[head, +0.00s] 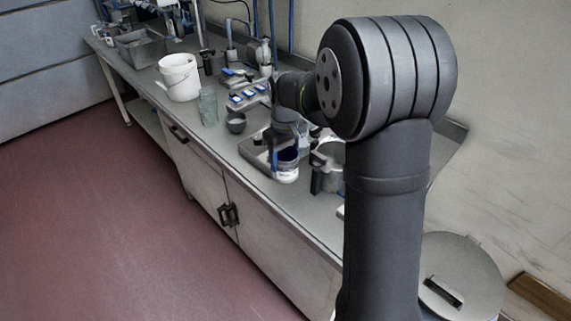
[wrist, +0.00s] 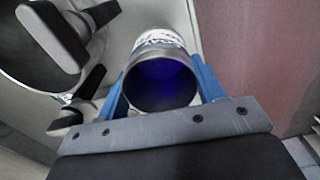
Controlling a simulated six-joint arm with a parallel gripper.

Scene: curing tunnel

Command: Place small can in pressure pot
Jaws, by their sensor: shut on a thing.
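The small can (head: 287,172) is open-topped, with a white lower part and a deep blue inside. It also shows in the wrist view (wrist: 160,82), mouth towards the camera. My gripper (head: 287,153) is shut on it, with blue fingers on either side, also in the wrist view (wrist: 160,90). The can is near the bench's front edge; I cannot tell how high it is. The metal pressure pot (head: 329,160) with dark handles stands just right of the can, partly hidden by my arm. In the wrist view, part of the pot (wrist: 18,72) shows at upper left, apart from the can.
A shallow metal tray (head: 254,152) lies behind and left of the can. A dark bowl (head: 236,124), a glass jar (head: 208,108) and a white bucket (head: 179,80) stand farther left. A large lidded vessel (head: 462,270) stands at lower right.

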